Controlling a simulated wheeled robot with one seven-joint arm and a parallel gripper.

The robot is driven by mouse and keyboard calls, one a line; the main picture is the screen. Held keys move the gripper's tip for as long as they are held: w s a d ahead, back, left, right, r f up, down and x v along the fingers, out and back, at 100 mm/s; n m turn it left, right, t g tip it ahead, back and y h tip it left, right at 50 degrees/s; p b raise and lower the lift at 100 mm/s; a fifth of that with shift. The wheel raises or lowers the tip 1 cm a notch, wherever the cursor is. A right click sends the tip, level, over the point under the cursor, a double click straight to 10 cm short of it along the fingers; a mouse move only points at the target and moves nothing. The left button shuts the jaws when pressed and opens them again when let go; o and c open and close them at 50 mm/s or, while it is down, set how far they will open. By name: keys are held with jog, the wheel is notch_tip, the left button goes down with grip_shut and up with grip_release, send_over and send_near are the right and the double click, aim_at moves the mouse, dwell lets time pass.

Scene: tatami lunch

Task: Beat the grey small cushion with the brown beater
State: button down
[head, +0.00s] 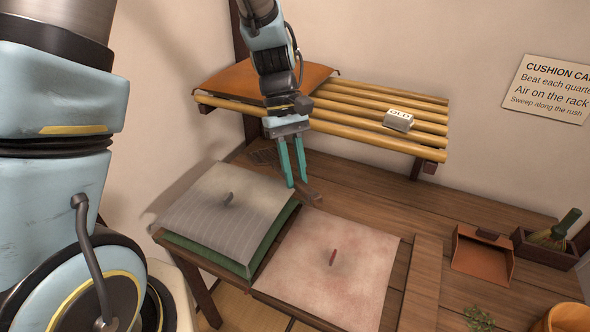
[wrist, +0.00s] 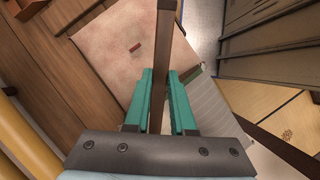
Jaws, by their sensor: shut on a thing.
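The grey cushion (head: 200,205), pinstriped with a dark tuft and a smudge in the middle, lies on top of a green cushion (head: 205,256) at the table's left. Part of the grey cushion shows in the wrist view (wrist: 215,110), right of my fingers. My gripper (head: 297,185) points down just behind and right of the grey cushion, apart from it. It is shut on the brown beater, whose handle (wrist: 164,45) runs between the green fingers.
A pale pink cushion (head: 350,285) lies right of the grey one. A slatted rack (head: 350,118) on the wall holds an orange cushion (head: 235,82) and a small grey block (head: 398,121). A dustpan (head: 480,258) and brush (head: 560,231) stand at right. Bare wood lies between.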

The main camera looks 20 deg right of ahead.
notch_tip(320, 180, down, 9)
jog(key=b, duration=0.5)
notch_tip(320, 180, up, 11)
jog(key=p, duration=0.9)
jog(key=shift+a+f, duration=0.1)
jog(key=shift+f, duration=0.05)
notch_tip(320, 180, down, 11)
jog(key=b, duration=0.7)
notch_tip(320, 180, up, 10)
jog(key=p, duration=0.9)
jog(key=shift+r, duration=0.45)
jog(key=shift+f, duration=0.2)
jog(key=shift+w+b, duration=0.1)
jog(key=shift+b, duration=0.25)
